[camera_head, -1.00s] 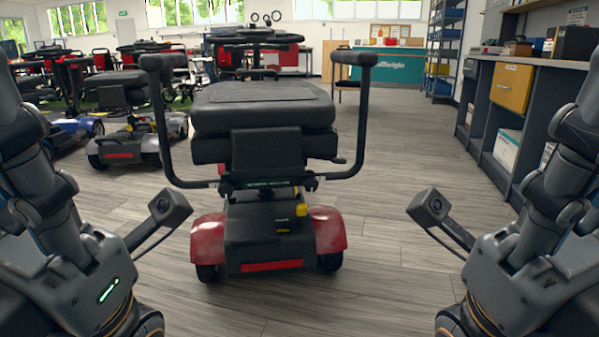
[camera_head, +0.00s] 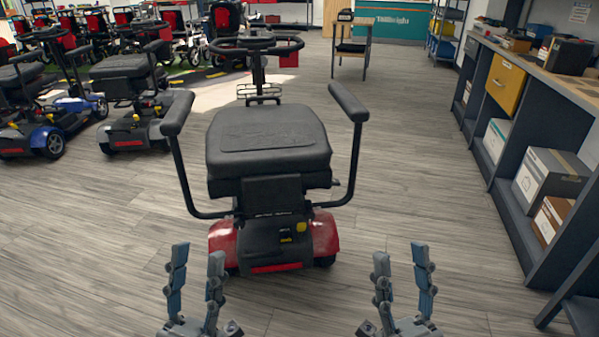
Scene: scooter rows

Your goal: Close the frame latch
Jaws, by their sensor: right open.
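A red and black mobility scooter (camera_head: 268,155) stands in front of me with its rear towards me, its black seat folded over the rear body. Small yellow parts (camera_head: 301,227) show at the rear, between the red fenders. I cannot tell which part is the frame latch; the seat may hide some of the frame. My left gripper (camera_head: 198,262) is open and empty, fingers pointing up, low in front of the scooter's left rear. My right gripper (camera_head: 400,262) is open and empty, to the right of the scooter's rear. Neither appears to touch the scooter.
More scooters (camera_head: 128,90) stand in rows at the left. A workbench (camera_head: 540,90) with shelves and boxes runs along the right. A small table (camera_head: 354,35) stands behind. The grey wood floor is clear around the scooter.

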